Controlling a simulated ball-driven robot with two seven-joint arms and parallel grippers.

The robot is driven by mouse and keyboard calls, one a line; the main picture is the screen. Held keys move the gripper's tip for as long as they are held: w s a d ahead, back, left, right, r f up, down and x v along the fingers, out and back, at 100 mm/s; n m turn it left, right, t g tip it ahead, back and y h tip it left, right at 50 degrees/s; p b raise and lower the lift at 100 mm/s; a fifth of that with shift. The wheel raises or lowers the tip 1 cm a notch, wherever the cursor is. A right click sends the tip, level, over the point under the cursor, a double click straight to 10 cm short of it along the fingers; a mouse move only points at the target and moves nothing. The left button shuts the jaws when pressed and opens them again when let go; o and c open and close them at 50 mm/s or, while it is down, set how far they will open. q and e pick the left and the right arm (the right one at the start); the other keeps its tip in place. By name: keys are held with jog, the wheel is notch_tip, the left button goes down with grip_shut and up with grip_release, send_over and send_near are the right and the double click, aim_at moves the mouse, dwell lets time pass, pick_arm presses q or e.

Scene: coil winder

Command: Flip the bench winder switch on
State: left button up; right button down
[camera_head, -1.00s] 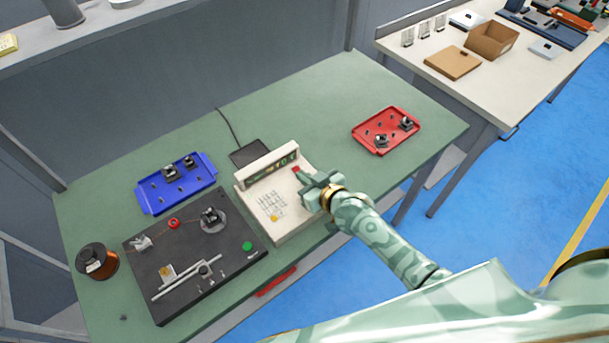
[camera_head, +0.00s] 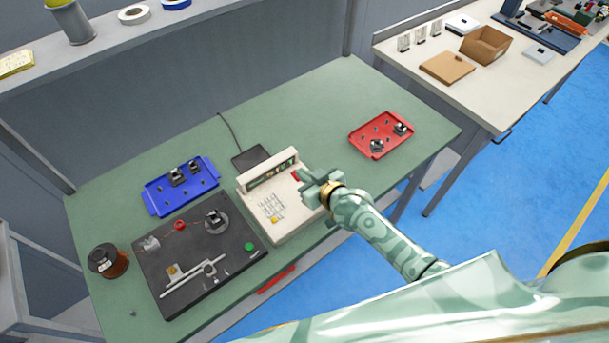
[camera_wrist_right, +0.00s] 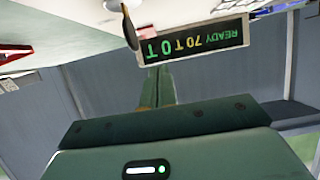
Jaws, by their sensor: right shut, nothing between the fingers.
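The bench winder's cream console (camera_head: 283,223) stands at the front of the green bench, with a keypad and a raised display. The display (camera_wrist_right: 195,40) is lit in the right wrist view, upside down, and reads READY 70 T 0 T. A red switch (camera_head: 297,176) sits on the console's right side, just below the display; its position cannot be told. My right gripper (camera_head: 305,175) is shut and empty, its fingertips close beside the red switch; contact is unclear. The shut fingers (camera_wrist_right: 157,82) show below the display in the wrist view. My left gripper is out of view.
A black winding plate (camera_head: 190,285) with a green button lies left of the console. A blue tray (camera_head: 150,203) and a copper wire spool (camera_head: 108,261) are further left. A red tray (camera_head: 361,146) lies right. The bench behind the console's right side is clear.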

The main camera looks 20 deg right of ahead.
pick_arm(q)
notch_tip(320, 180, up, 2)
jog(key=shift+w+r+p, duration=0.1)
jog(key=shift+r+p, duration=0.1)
jog(key=shift+p, duration=0.3)
pick_arm(e)
jog(key=f+v, duration=0.2)
jog(key=v, duration=0.8)
jog(key=shift+s, duration=0.4)
jog(key=shift+r, duration=0.15)
